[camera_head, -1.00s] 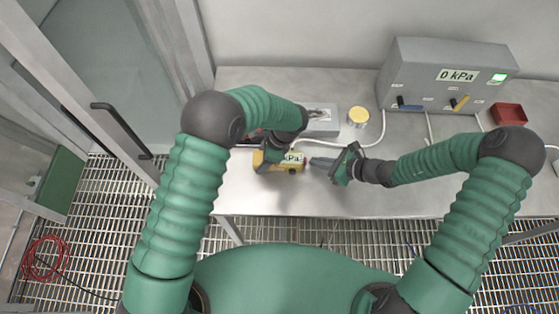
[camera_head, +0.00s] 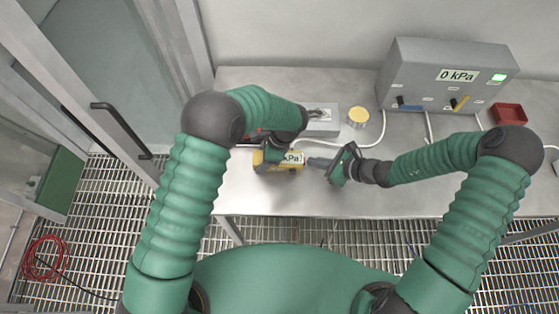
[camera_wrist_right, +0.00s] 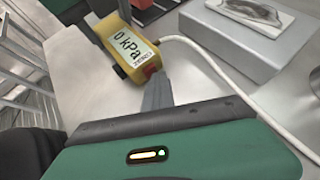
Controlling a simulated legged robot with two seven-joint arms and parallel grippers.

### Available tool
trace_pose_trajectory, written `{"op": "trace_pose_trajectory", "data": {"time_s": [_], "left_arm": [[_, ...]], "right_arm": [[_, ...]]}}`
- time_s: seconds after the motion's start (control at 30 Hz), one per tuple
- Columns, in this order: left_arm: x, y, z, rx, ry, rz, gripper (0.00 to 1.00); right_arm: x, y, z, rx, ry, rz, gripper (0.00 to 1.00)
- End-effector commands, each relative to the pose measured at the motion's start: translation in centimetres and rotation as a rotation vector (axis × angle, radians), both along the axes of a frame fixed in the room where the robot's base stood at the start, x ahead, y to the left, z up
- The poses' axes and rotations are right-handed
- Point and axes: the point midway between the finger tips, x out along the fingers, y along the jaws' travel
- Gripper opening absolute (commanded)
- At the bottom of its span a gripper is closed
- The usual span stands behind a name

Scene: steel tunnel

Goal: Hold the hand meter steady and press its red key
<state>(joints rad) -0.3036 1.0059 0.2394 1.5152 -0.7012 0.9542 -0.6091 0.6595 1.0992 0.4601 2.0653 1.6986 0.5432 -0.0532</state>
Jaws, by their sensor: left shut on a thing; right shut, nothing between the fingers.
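The yellow hand meter (camera_head: 296,167) is above the bench, with its white display facing up. In the right wrist view the meter (camera_wrist_right: 108,28) reads 0 kPa, and its red key (camera_wrist_right: 151,71) is on the end facing my right gripper. My left gripper (camera_head: 268,158) is shut on the meter from the left. My right gripper (camera_head: 311,161) is shut and empty just right of the meter. In the right wrist view its fingertips (camera_wrist_right: 158,84) are right at the red key; I cannot tell whether they touch it.
A grey block (camera_head: 322,128) with a picture on top and a yellow-lidded tin (camera_head: 358,117) stand behind the meter. A grey console (camera_head: 440,80) reads 0 kPa, with a red tray (camera_head: 508,113) beside it. A white cable (camera_wrist_right: 205,55) runs from the meter. The front bench is clear.

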Motion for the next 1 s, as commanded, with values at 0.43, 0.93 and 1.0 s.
{"op": "trace_pose_trajectory", "data": {"time_s": [0.43, 0.93, 1.0], "left_arm": [[0.0, -0.1, 0.0, -0.002, -0.001, -0.001, 0.06], [0.0, 0.0, 0.0, -0.001, 0.0, 0.0, 0.06], [0.0, 0.0, 0.0, -0.001, 0.0, 0.0, 0.06]], "right_arm": [[0.0, -1.0, 0.0, 0.0, -0.001, -0.001, 0.0], [0.0, -6.5, 0.0, -0.002, -0.001, -0.001, 0.0], [0.0, -6.8, 0.0, 0.0, -0.001, -0.001, 0.0]]}}
